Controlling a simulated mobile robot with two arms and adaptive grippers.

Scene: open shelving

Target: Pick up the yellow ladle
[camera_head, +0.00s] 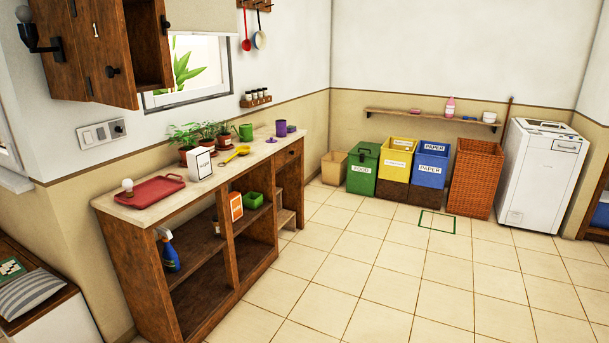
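The yellow ladle (236,154) lies on the top of the wooden shelving unit (134,213), towards its far right part. Its bowl end points up and to the right, and its handle points to the lower left. A white box with dark lettering (201,164) stands just left of the handle. Nothing touches the ladle from above. Neither of my grippers shows in the head view.
A red tray (152,191), potted plants (188,157), a green cup (246,132) and a purple goblet (282,128) share the top. An open wall cabinet (95,45) hangs above left. Bins (363,168) and a white washer (540,175) stand at the back.

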